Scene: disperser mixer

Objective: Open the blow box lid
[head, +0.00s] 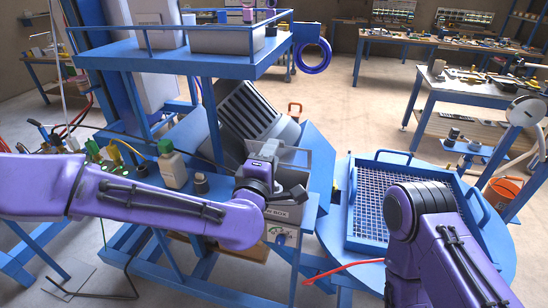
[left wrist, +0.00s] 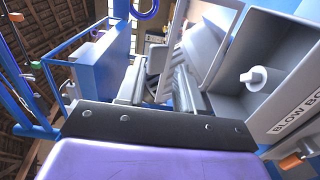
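The blow box (head: 288,213) is a grey box with a lettered front label, on the blue frame in the middle of the head view. In the left wrist view the blow box (left wrist: 297,118) fills the right side. A grey panel with a white knob (left wrist: 255,77) shows there; I cannot tell whether this is the lid or an inner wall. My left gripper (head: 272,181) is over the box's left part in the head view, partly hidden by its own wrist. In the left wrist view its two grey fingers (left wrist: 160,90) stand apart with nothing between them. My right gripper is out of view.
A pale bottle with a green cap (head: 172,165) and a small dark-topped jar (head: 201,184) stand left of the box. A blue shelf (head: 190,62) overhangs behind. A blue mesh tray (head: 380,205) lies on the round blue table at right, near my right arm.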

